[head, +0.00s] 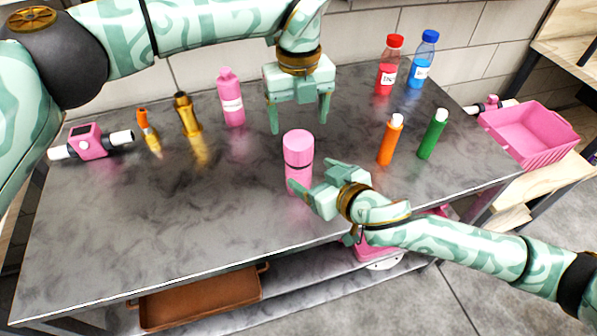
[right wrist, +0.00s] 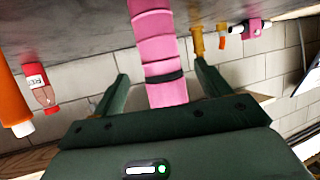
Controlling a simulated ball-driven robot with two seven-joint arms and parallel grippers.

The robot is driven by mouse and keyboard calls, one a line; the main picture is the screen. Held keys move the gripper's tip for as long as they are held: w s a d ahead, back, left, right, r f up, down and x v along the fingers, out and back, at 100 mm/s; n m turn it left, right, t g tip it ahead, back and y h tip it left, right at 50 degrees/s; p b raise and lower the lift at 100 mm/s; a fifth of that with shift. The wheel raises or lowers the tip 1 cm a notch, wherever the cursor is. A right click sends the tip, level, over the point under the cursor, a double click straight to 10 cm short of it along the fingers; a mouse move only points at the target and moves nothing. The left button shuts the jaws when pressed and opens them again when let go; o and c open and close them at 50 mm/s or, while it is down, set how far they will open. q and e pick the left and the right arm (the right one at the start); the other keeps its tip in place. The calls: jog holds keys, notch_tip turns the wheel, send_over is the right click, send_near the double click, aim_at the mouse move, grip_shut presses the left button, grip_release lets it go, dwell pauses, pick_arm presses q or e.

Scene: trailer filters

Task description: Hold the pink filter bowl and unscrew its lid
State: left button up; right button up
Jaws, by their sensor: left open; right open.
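The pink filter bowl (head: 298,178) stands upright near the middle of the table, with a dark band below its pink lid (head: 298,142). My left gripper (head: 299,127) points down, open and empty, with its fingertips near the height of the lid's top; I cannot tell whether it is straight above. My right gripper (head: 312,174) is open at the bowl's lower right side. In the right wrist view the bowl (right wrist: 155,35) appears upside down between the two open fingers, with the lid (right wrist: 166,94) lowest. Neither finger clearly touches it.
An orange bottle (head: 390,140) and a green bottle (head: 432,135) stand to the right, red (head: 388,70) and blue (head: 421,62) ones behind. A pink bottle (head: 231,98), brass fitting (head: 186,115) and pink meter (head: 90,143) stand left. The table's front left is clear.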

aim_at(299, 139)
jog(key=x, duration=0.6)
jog(key=shift+w+a, duration=0.2)
jog(key=shift+w, duration=0.05)
jog(key=c, duration=1.7)
pick_arm(q)
jog(key=m, duration=0.5)
pick_arm(e)
grip_shut()
pick_arm(q)
jog(key=m, duration=0.2)
jog(key=shift+m, duration=0.4)
jog(key=m, duration=3.2)
jog(key=shift+f, duration=0.1)
jog(key=shift+m, duration=0.4)
notch_tip(299, 139, down, 8)
jog(key=shift+r, duration=0.1)
